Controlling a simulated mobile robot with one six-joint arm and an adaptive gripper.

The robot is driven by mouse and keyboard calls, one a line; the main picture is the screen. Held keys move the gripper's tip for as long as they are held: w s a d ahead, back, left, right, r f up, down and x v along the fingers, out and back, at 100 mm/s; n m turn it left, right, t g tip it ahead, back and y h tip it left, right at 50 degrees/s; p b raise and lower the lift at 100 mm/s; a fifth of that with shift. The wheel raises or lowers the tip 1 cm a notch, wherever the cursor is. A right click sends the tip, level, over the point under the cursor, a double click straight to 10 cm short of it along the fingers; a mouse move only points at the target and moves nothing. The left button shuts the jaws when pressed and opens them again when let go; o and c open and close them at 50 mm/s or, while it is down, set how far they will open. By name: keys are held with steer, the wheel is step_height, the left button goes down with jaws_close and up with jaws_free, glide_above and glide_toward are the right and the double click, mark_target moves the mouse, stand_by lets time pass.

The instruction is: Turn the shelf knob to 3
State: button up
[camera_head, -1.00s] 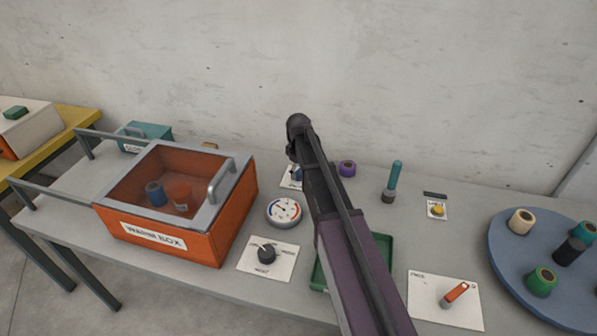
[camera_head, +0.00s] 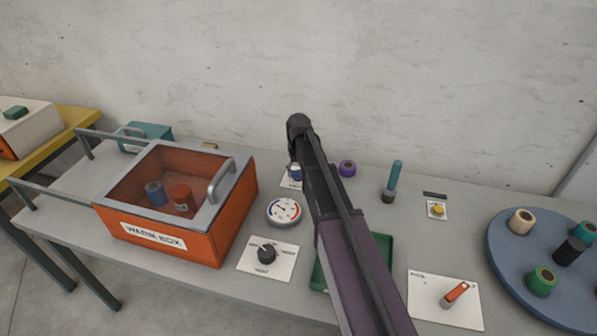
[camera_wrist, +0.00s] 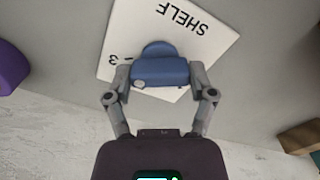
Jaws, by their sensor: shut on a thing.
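The shelf knob (camera_wrist: 160,68) is blue and sits on a white plate (camera_wrist: 205,48) marked "SHELF", upside down in the wrist view, with a "3" left of the knob. My gripper (camera_wrist: 160,84) is shut on the knob, one finger on each side. In the head view my arm comes down over the plate (camera_head: 291,181) and hides part of it. A bit of the blue knob (camera_head: 296,171) shows there beside my arm. Other marks on the plate and the knob's pointer cannot be made out.
An orange warm box (camera_head: 222,222) with a glass lid stands left. A green tray (camera_head: 383,247) is partly behind my arm. A purple spool (camera_head: 347,168) stands close by on the right.

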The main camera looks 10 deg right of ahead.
mark_target(298, 170)
stand_by(0.4)
steer(key=o, duration=1.1)
steer(key=shift+c, duration=0.2)
steer(key=shift+n, duration=0.3)
steer(key=n, duration=0.3)
steer(key=shift+n, duration=0.4)
steer(key=n, duration=0.5)
step_height(298, 170, up, 14)
steer(key=p, duration=1.4)
steer(key=s+r+m+p, duration=0.4)
steer(key=s, duration=0.5)
steer(key=s+r+m+p, duration=0.5)
steer(key=s, duration=0.5)
steer(key=shift+s, duration=0.15)
